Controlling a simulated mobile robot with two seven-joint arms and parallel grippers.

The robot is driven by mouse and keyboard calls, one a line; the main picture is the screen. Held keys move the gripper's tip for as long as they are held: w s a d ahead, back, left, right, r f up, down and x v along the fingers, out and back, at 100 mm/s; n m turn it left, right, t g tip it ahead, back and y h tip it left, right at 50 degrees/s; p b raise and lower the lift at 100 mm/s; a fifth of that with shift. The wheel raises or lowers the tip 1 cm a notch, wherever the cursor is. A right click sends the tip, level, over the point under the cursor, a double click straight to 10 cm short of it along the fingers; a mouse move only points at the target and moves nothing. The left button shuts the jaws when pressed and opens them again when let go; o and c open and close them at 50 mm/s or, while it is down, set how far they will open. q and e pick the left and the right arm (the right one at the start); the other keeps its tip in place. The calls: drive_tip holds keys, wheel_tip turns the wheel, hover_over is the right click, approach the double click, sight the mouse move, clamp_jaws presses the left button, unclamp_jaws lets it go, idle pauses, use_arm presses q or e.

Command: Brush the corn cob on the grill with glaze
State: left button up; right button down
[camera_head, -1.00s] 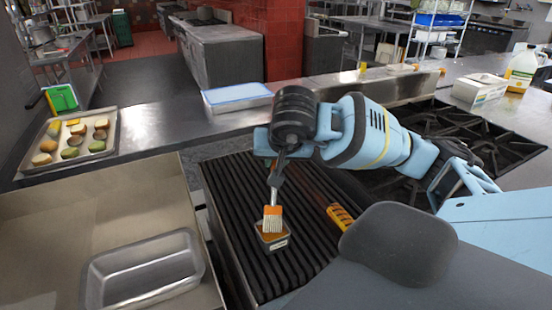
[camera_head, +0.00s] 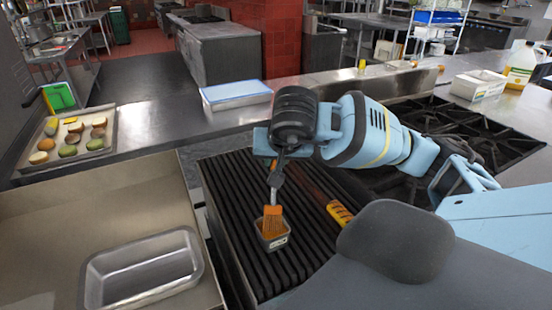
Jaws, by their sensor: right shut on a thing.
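My right gripper (camera_head: 277,172) points down over the grill (camera_head: 232,210), shut on a brush (camera_head: 272,222) with an orange head. The brush stands nearly upright with its bristle end down inside a small square glaze cup (camera_head: 275,243) on the grill; the bristles are mostly hidden. A yellow-orange piece with dark marks (camera_head: 340,213), which looks like the corn cob, lies on the grill to the right of the cup. My dark arm part partly covers its surroundings. My left gripper is not in view.
An empty metal pan (camera_head: 195,285) sits on the steel counter at left. A tray (camera_head: 32,168) of vegetables stands farther back. A blue-lidded container (camera_head: 235,95) is behind the grill, and burners (camera_head: 500,145) lie to the right. The grill's left part is clear.

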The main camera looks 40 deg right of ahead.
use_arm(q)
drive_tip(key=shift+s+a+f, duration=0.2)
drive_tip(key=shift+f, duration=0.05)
use_arm(e)
drive_tip(key=shift+f, duration=0.15)
idle(0.3)
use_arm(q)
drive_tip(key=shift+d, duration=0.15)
use_arm(e)
drive_tip(key=shift+r+p, duration=0.8)
drive_tip(key=shift+r, duration=1.85)
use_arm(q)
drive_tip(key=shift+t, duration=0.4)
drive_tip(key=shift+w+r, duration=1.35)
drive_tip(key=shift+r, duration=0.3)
use_arm(e)
drive_tip(key=shift+r, duration=0.95)
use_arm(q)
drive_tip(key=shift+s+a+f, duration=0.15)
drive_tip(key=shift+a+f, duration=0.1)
use_arm(e)
drive_tip(key=s+a+f+n+y, duration=0.2)
drive_tip(key=a+f+n, duration=0.1)
drive_tip(key=a, duration=0.5)
drive_tip(key=s+a+f+n+y, duration=0.2)
drive_tip(key=a+f+n, duration=0.2)
drive_tip(key=a, duration=0.5)
drive_tip(key=shift+a+f+n+t+y, duration=0.2)
drive_tip(key=shift+n+t+y, duration=0.15)
drive_tip(key=shift+n, duration=0.35)
